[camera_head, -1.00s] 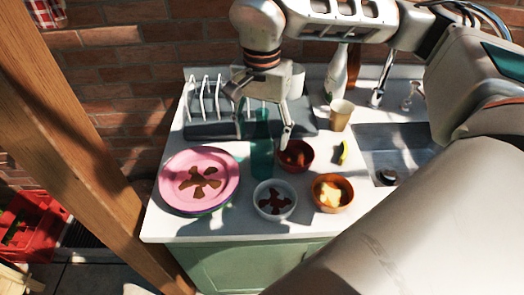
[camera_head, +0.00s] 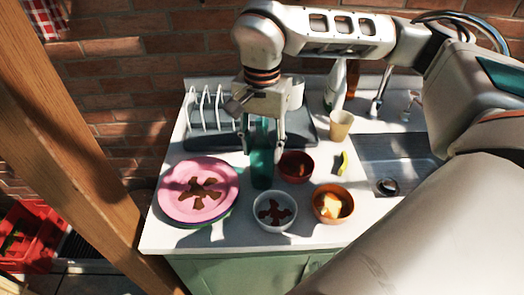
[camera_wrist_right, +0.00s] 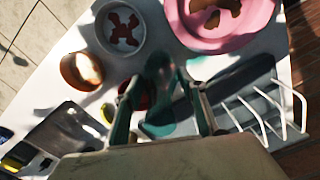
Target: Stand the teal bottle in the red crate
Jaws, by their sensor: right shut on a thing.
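The teal bottle (camera_head: 262,168) stands upright on the white counter, between the pink plates and the dark red bowl. My right gripper (camera_head: 264,148) is above and around it, with a finger on each side, shut on its upper part. In the right wrist view the bottle (camera_wrist_right: 159,72) shows between the two fingers (camera_wrist_right: 165,105). The red crate (camera_head: 42,240) is low at the left edge of the head view, partly cut off, with something green inside. My left gripper is not in view.
Pink plates (camera_head: 172,207), a white bowl (camera_head: 275,224), an orange bowl (camera_head: 333,217) and a dark red bowl (camera_head: 305,176) surround the bottle. A dish rack (camera_head: 200,128) stands behind. A wooden post (camera_head: 85,150) rises between counter and crate.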

